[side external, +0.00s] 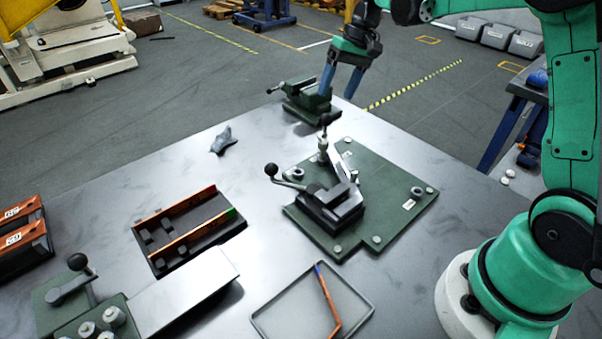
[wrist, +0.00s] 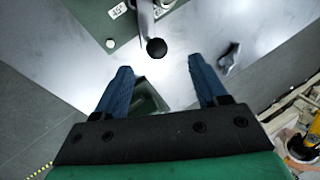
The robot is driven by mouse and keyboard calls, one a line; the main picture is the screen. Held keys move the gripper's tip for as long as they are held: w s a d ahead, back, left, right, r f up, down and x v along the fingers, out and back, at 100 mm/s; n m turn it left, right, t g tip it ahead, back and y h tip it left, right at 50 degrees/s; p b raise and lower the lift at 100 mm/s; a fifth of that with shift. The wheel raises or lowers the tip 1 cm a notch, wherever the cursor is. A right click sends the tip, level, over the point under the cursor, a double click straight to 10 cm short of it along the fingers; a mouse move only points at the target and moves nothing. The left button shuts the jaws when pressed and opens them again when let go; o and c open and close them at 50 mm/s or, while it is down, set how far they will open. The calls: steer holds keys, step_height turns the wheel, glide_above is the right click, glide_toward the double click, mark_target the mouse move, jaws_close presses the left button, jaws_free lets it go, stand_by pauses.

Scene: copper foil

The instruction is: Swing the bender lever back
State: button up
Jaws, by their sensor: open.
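The bender (side external: 335,203) sits on a dark green plate (side external: 385,225) in the middle of the table. A grey upright handle with a black ball knob (side external: 324,119) stands at its far side; in the wrist view a black knob (wrist: 157,48) shows ahead of my fingers, between their lines. A second black knob (side external: 270,169) is on a short arm at the bender's left. Which one is the bender lever, I cannot tell for certain. My gripper (side external: 340,95) is open and empty, blue fingers pointing down beyond the bender, apart from the knob. It also shows in the wrist view (wrist: 160,78).
A green vise (side external: 308,103) stands at the far table edge, close to my fingers. A grey crumpled cloth (side external: 222,140) lies left of it. A black rack (side external: 190,228) holding copper strips, a shallow tray (side external: 312,312) with one strip and another knobbed device (side external: 75,290) occupy the near side.

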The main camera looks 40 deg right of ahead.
mark_target(328, 114)
steer(key=shift+w+d+f, duration=0.2)
steer(key=shift+f, duration=0.4)
steer(key=x, duration=0.5)
steer(key=shift+a, duration=0.1)
jaws_close()
stand_by(0.9)
